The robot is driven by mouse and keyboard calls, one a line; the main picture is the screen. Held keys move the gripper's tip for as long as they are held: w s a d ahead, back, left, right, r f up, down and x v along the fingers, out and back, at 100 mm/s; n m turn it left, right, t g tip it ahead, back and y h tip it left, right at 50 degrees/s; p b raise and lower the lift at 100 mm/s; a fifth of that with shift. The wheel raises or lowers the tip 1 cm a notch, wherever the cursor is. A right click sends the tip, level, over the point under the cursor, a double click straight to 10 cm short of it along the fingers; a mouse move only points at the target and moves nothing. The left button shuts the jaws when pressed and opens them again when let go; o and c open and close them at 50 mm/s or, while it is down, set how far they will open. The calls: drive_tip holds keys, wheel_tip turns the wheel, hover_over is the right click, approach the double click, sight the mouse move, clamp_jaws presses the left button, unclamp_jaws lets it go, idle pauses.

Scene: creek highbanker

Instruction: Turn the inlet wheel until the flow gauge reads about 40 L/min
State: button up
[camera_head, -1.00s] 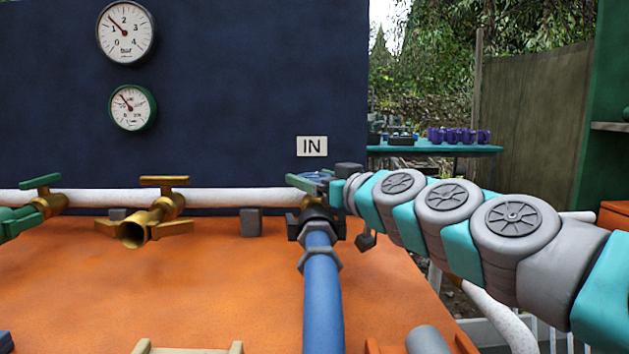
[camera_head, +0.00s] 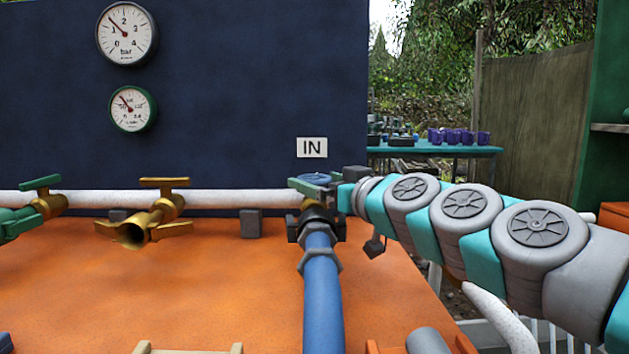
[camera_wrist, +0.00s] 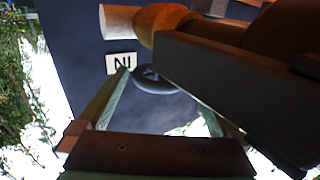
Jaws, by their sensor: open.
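The inlet wheel (camera_head: 316,177) is a small blue handwheel on the brass fitting below the IN sign. It also shows in the wrist view (camera_wrist: 152,84), partly hidden by a large dark part in front. My gripper (camera_head: 308,185) is at the wheel with its green fingers apart. In the wrist view my gripper (camera_wrist: 165,90) has one finger on each side of the wheel's line of sight; I cannot tell whether they touch it. The green-rimmed flow gauge (camera_head: 132,109) hangs on the navy panel. Its needle points up and left; its figures are too small to read surely.
A white pipe (camera_head: 235,197) with brass valves (camera_head: 150,220) runs along the panel. A blue hose (camera_head: 322,290) crosses the orange table (camera_head: 230,285). The IN sign (camera_head: 312,147) is above the wheel.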

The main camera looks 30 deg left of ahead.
sight(325, 184)
drive_tip(key=v, duration=0.5)
drive_tip(key=shift+s+d, duration=0.2)
drive_tip(key=shift+d, duration=0.05)
